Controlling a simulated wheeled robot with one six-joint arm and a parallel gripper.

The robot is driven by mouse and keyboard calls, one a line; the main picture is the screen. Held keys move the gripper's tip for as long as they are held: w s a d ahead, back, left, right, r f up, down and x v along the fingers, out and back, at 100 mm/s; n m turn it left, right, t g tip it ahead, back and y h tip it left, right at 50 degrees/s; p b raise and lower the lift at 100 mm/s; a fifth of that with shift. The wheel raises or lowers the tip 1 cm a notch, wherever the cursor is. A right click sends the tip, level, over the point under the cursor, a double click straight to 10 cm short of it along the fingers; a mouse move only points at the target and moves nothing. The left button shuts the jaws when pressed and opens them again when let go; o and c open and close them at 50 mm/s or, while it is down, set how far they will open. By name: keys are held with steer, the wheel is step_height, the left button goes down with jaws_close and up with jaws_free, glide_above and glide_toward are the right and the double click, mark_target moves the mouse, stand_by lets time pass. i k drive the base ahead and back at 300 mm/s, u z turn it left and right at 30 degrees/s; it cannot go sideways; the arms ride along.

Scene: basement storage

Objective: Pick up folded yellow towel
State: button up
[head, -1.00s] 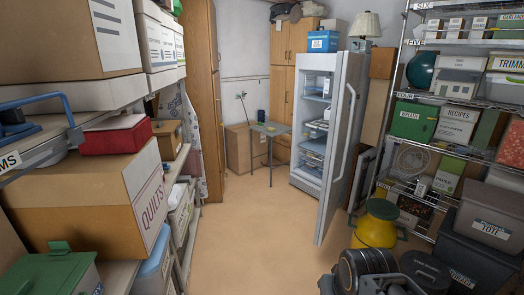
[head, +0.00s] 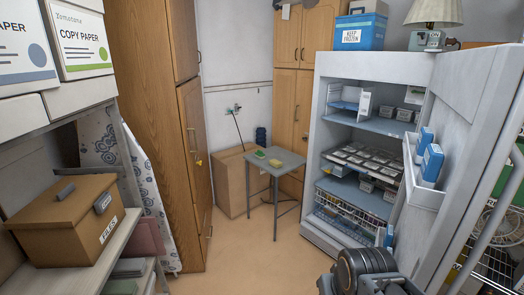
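A small yellow item (head: 276,162) lies on the small grey table (head: 290,157) in the middle of the head view. It looks like the folded yellow towel, but it is too small to be sure. A small green item (head: 260,154) lies beside it to the left. Dark parts of my arm show at the bottom edge, right of centre, well short of the table. No gripper fingers can be made out.
An open white freezer (head: 318,150) stands right of the table, its door (head: 460,130) swung toward me. A cardboard box (head: 232,185) stands behind the table. A wooden cabinet (head: 165,130) and shelf (head: 105,245) line the left. The floor between is clear.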

mark_target(277, 164)
steer(key=i, duration=3.7)
steer(key=u, duration=0.5)
